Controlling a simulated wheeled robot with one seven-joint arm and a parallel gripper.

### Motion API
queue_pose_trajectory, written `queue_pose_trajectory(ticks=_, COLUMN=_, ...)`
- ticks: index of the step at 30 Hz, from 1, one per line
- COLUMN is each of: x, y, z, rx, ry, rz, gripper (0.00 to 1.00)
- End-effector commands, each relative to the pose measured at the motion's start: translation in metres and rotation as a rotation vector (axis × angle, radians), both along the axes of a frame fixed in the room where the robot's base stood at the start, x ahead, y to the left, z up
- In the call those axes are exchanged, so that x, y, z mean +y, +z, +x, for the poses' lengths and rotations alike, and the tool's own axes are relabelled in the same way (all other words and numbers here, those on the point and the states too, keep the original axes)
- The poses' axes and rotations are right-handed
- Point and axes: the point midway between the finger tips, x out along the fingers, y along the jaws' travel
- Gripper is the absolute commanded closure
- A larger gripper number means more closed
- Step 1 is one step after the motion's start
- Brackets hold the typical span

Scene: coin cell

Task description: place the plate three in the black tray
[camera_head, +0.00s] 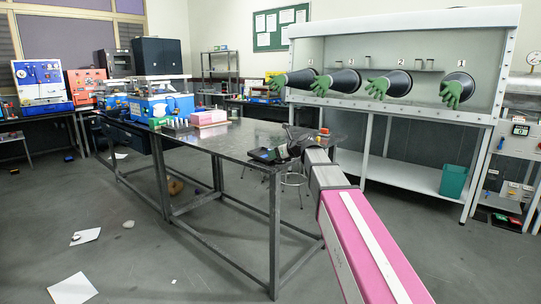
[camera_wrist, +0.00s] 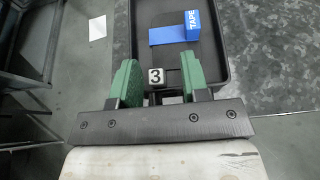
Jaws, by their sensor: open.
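A small white-and-dark block marked 3 (camera_wrist: 156,76), the plate three, shows in the wrist view within the black tray's outline, at its near side. The black tray (camera_wrist: 224,62) lies on the dark table and also shows in the head view (camera_head: 259,157). My gripper (camera_wrist: 156,72) is open, its two green fingers standing to the left and right of the block, with a visible gap on each side. The fingers overlap the tray's near part in the picture. Whether the block rests flat on the tray floor is hard to tell. In the head view my wrist hides the block.
A blue TAPE box (camera_wrist: 193,26) and a blue strip (camera_wrist: 167,36) lie in the tray's far part. The speckled table (camera_wrist: 275,75) is clear right of the tray. In the head view, a pink box (camera_head: 208,117) and blue equipment (camera_head: 160,105) stand farther left on the table.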

Motion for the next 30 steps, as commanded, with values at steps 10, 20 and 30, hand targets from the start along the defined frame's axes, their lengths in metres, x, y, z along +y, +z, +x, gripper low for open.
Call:
queue_pose_trajectory(ticks=10, x=-0.048, y=0.028, z=-0.038, rx=-0.005, ry=-0.002, rz=0.003, gripper=0.58)
queue_pose_trajectory(ticks=20, x=-0.062, y=0.037, z=-0.047, rx=-0.006, ry=-0.001, rz=0.004, gripper=0.58)
queue_pose_trajectory(ticks=30, x=-0.077, y=-0.049, z=-0.074, rx=-0.123, ry=0.138, rz=-0.308, gripper=0.58)
